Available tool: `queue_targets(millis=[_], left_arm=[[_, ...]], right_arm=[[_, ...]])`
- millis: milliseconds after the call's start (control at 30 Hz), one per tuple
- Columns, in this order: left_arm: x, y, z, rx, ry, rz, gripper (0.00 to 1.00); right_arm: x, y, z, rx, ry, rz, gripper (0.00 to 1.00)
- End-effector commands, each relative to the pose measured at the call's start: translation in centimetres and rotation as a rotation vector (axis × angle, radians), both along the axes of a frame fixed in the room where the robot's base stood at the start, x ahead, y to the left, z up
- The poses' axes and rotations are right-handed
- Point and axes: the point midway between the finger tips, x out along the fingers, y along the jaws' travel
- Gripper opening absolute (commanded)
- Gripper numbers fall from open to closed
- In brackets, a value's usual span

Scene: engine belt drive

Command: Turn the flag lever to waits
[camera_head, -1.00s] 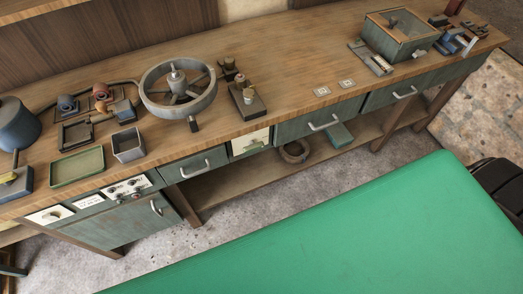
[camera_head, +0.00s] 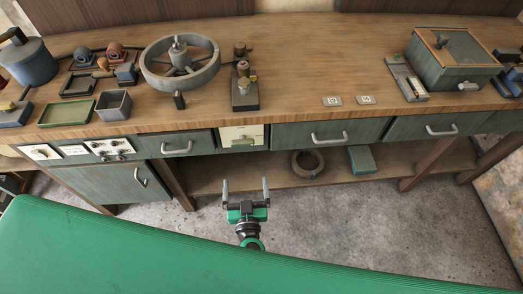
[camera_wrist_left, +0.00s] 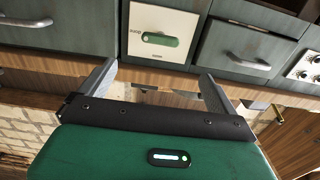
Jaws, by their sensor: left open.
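A pale panel (camera_head: 232,133) is set in the bench front between two drawers. A green lever (camera_wrist_left: 165,40) lies about level across the panel in the left wrist view, with small lettering at its left that I cannot read for sure. In the head view the lever is small, low on the panel. My left gripper (camera_head: 245,184) is open and empty, in front of the bench and below the panel. In the left wrist view its two fingers (camera_wrist_left: 157,82) point toward the panel, apart from the lever. My right gripper is not in view.
Handled drawers (camera_head: 330,136) flank the panel. The bench top (camera_head: 300,70) carries a large wheel (camera_head: 180,65), trays and a box (camera_head: 452,62). A ring (camera_head: 307,163) and a green box (camera_head: 361,160) lie on the lower shelf. My green body fills the foreground.

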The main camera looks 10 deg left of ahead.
Motion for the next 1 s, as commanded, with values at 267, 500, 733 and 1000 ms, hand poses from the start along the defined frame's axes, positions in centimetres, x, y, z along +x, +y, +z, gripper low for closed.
queue_targets(millis=[267, 500, 733, 1000], left_arm=[[3.4, 1.0, 0.2, 0.003, -0.002, 0.001, 0.95], [8.0, 2.3, 0.2, 0.002, -0.001, 0.001, 0.95], [11.5, 3.3, 0.1, 0.001, -0.001, 0.000, 0.95], [13.1, 3.8, 0.0, 0.001, 0.001, 0.000, 0.95]], right_arm=[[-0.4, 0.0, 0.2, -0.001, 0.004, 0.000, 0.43], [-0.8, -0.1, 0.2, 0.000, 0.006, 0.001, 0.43], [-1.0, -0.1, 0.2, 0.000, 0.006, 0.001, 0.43], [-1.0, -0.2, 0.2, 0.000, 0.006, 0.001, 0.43]])
